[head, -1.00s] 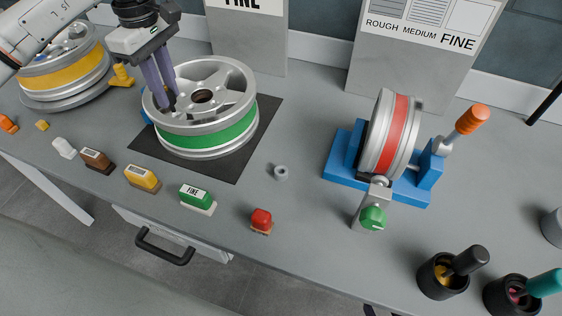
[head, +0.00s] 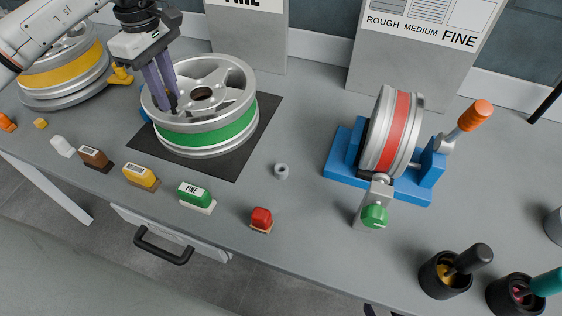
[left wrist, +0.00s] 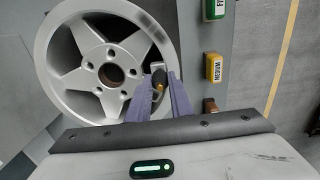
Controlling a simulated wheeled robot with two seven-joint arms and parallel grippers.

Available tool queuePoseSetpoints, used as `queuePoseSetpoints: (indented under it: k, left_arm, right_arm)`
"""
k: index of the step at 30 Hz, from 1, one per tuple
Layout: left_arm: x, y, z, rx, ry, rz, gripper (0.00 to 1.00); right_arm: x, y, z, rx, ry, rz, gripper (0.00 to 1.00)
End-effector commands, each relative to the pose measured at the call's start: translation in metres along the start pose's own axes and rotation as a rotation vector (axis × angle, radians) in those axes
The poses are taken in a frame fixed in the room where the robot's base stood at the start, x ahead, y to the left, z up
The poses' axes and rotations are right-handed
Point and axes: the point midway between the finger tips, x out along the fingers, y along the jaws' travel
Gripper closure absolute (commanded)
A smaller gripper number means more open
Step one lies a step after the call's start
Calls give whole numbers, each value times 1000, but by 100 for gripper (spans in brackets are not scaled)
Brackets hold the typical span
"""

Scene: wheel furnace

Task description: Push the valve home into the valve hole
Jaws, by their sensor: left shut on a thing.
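A silver five-spoke wheel with a green band (head: 205,135) lies flat on a dark mat. My left gripper (head: 170,108) reaches down from above into the left side of this wheel, between its spokes and rim. In the left wrist view the gripper (left wrist: 163,88) is shut on a small dark and brass-coloured valve (left wrist: 158,82) near the inside of the rim of the wheel (left wrist: 58,60). The valve hole is hidden, and I cannot tell how deep the valve sits. My right gripper is not in view.
A yellow-banded wheel (head: 75,78) lies at the left. A red-banded wheel (head: 397,130) stands in a blue stand (head: 345,160) at the right. Several coloured blocks, including the green FINE one (head: 195,195), line the front edge. A grey ring (head: 281,171) lies mid-table.

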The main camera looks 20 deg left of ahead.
Motion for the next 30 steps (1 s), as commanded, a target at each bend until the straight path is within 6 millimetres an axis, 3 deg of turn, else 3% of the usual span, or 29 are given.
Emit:
queuePoseSetpoints:
  k: [28, 29, 30]
  left_arm:
    - [14, -1, 0, 1, 0, -5, 100]
    - [13, -1, 0, 1, 0, -5, 76]
    - [13, -1, 0, 1, 0, -5, 69]
  right_arm:
    - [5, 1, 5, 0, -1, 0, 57]
    - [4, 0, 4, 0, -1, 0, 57]
    - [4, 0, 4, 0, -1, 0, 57]
